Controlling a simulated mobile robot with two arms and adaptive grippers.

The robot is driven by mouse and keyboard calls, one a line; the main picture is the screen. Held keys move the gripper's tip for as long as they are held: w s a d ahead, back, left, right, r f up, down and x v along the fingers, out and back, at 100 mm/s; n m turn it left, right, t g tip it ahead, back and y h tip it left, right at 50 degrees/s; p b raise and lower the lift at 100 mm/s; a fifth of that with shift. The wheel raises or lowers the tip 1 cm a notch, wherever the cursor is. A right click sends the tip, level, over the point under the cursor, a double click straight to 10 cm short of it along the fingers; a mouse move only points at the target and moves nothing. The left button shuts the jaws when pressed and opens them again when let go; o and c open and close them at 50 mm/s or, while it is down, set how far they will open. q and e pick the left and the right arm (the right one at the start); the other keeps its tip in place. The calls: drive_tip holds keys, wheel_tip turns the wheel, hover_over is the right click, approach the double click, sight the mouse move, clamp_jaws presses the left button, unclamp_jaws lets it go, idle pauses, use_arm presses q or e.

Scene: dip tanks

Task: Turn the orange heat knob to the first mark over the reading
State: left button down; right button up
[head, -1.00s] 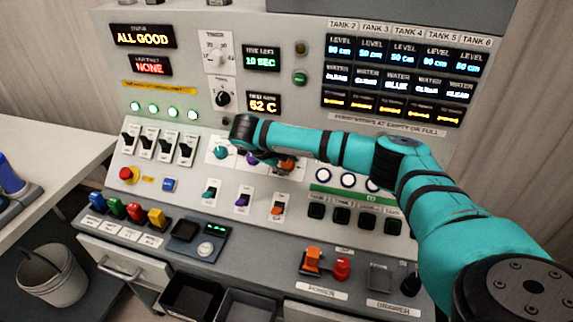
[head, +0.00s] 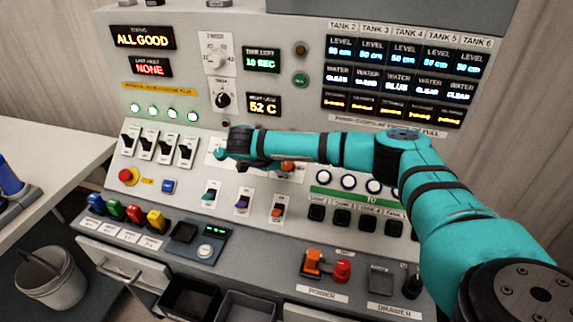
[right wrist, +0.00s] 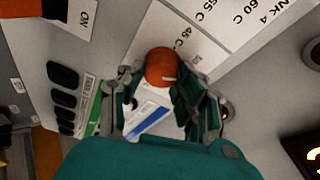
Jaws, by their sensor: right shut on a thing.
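The orange heat knob (right wrist: 162,66) sits between the two fingertips of my right gripper (right wrist: 160,80) in the right wrist view. The fingers are shut on it, one on each side. A pale pointer line shows on the knob. In the head view the orange knob (head: 288,166) shows just below my right forearm, with the gripper mostly hidden behind the wrist. The lit reading (head: 264,104) shows 52 C. My left gripper is out of view.
A teal knob (head: 219,152) is partly hidden by my right wrist. Teal, purple and orange switches (head: 278,210) stand below on the panel. A row of white round buttons (head: 348,179) lies under my forearm. Black rocker switches (head: 165,148) stand to the left.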

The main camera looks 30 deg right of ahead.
drive_tip(key=shift+a, duration=0.1)
drive_tip(key=o, duration=1.1)
drive_tip(key=v, duration=1.2)
drive_tip(key=shift+f, duration=0.1)
